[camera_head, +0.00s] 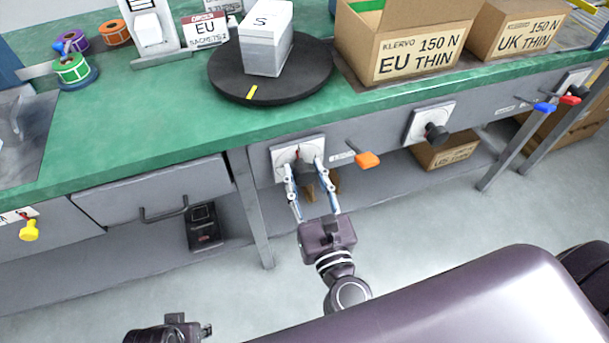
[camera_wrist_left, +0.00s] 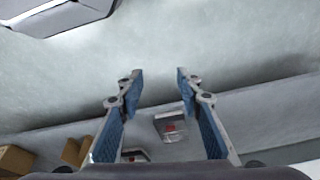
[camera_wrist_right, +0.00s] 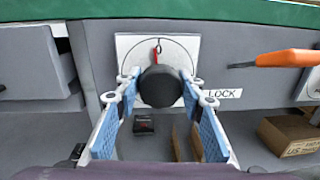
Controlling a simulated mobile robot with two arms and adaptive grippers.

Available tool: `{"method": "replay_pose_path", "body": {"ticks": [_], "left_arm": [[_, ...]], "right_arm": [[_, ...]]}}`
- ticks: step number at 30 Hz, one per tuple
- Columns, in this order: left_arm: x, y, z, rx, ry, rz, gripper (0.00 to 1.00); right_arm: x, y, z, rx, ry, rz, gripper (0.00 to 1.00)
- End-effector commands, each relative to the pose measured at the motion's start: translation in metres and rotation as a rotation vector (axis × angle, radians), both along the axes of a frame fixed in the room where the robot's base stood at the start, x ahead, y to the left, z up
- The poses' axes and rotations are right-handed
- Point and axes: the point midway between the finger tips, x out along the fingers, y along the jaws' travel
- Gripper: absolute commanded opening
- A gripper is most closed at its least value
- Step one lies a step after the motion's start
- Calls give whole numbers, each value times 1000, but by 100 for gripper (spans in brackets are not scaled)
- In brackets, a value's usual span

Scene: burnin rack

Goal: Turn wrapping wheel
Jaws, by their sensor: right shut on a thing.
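The black round wheel (camera_head: 225,82) lies flat on the green bench top, with a yellow mark on its near rim. A pale grey box (camera_head: 266,45) stands on it. Below, on the bench front, is a white dial plate (camera_wrist_right: 126,50) with a black knob (camera_wrist_right: 161,86) and a red pointer (camera_wrist_right: 157,55) that points up. My right gripper (camera_head: 304,160) reaches this plate and is shut on the black knob; its fingers (camera_wrist_right: 160,88) lie on either side of it. My left gripper (camera_head: 205,330) is low at the bottom edge; its fingers (camera_wrist_left: 158,80) are apart and empty.
An orange lever (camera_head: 367,160) sticks out just right of the held knob. A second black knob (camera_head: 436,133) is farther right. A bench leg (camera_head: 252,215) is left of my right gripper. The floor in front is clear.

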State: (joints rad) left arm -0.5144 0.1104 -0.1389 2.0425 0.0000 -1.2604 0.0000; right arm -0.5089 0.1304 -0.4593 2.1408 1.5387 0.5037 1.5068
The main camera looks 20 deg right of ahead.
Motion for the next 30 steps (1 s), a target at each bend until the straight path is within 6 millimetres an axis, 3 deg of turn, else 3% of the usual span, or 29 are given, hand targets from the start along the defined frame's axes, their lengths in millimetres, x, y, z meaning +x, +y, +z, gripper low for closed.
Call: {"method": "replay_pose_path", "body": {"ticks": [15,30], "left_arm": [[0,1,37,0,-20,3,33],[-2,2,54,-2,-30,5,33]], "right_arm": [[-1,-2,-3,493,21,-2,12],[-1,-3,-3,968,37,-3,12]]}}
